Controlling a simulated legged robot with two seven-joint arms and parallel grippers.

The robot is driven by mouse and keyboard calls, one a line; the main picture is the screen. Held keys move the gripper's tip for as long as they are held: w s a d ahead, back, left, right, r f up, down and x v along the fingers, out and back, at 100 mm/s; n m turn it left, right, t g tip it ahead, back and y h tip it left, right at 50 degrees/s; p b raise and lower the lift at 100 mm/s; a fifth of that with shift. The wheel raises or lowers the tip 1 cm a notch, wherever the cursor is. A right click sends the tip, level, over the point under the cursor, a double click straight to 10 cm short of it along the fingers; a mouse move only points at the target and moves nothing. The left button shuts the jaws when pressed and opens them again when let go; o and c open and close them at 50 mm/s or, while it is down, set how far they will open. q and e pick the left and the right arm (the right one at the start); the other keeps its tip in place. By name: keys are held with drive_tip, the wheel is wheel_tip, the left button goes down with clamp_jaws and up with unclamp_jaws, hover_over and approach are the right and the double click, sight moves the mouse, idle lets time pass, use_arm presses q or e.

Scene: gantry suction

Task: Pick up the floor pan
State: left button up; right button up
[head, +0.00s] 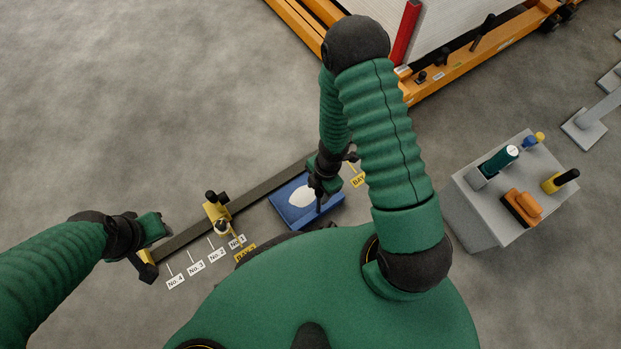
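The floor pan looks to be the blue shallow tray (283,211) on the floor at the centre, with a white oval patch (301,197) inside it. My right gripper (319,204) points down over the pan's right part, and its dark fingers overlap the pan in the head view. I cannot tell whether they touch it or how far apart they are. Part of the pan's right side is hidden by this gripper. My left gripper (160,230) is at the left, near the end of a dark rail and away from the pan; its finger opening is unclear.
The dark rail (265,180) runs diagonally behind the pan, with a yellow and black fitting (216,211) and several number tags beside it. A grey stand (478,209) with tools is at the right. An orange-framed cart (460,72) is at the back. Floor at the upper left is clear.

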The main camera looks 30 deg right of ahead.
clamp_jaws()
idle(1.2)
